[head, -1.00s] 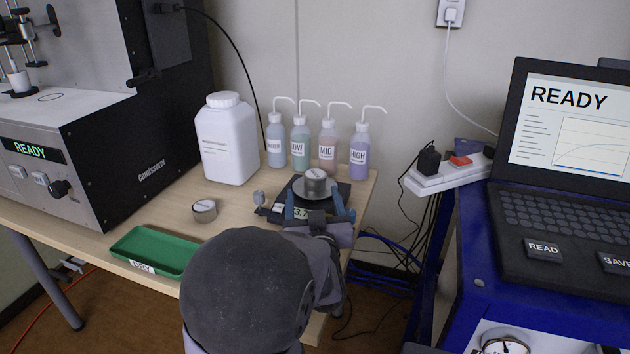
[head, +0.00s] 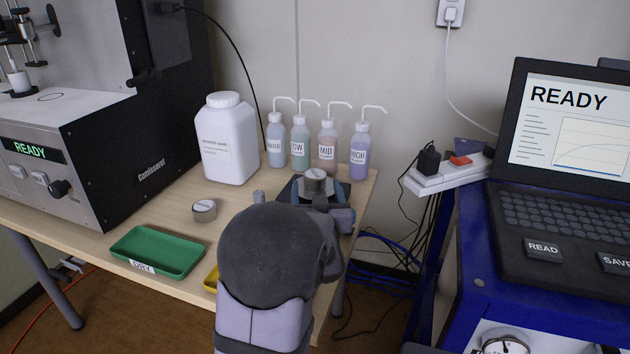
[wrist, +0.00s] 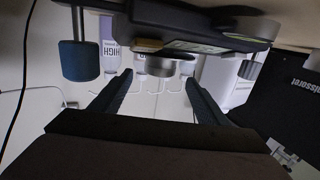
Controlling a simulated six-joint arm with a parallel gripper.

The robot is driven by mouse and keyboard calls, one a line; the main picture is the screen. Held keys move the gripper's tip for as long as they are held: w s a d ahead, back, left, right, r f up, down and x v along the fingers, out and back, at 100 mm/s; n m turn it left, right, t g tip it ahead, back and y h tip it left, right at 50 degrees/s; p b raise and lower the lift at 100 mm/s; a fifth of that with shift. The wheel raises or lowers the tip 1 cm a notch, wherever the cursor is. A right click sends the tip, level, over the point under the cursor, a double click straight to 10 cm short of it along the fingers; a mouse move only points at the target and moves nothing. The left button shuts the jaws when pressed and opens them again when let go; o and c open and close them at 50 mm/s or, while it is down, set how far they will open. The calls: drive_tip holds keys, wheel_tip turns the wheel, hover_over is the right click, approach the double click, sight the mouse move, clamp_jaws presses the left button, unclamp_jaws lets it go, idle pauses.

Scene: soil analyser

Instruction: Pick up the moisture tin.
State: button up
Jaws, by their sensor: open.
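A grey metal moisture tin (head: 316,182) stands upright on the small dark balance (head: 290,190) near the table's back right. My gripper (head: 319,194) is open, its blue fingers one on each side of the tin as seen from the head. In the upside-down wrist view, a grey round tin (wrist: 155,50) shows between and beyond the fingertips of my gripper (wrist: 157,85). I cannot tell whether the fingers touch it. My wrist hides the balance's front and the tin's lower part in the head view.
A second, low grey tin (head: 204,210) sits on the table left of the balance. A green tray (head: 160,252) and a partly hidden yellow tray (head: 211,280) lie in front. A white jug (head: 228,140) and several wash bottles (head: 327,146) stand behind.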

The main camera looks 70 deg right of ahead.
sight(316, 180)
drive_tip(key=shift+x, duration=2.65)
drive_tip(key=shift+s, duration=0.1)
drive_tip(key=c, duration=1.3)
drive_tip(key=shift+o, duration=0.2)
drive_tip(key=shift+r, duration=0.1)
wheel_tip(316, 180, up, 10)
drive_tip(key=shift+f+p, duration=0.1)
drive_tip(key=shift+p, duration=1)
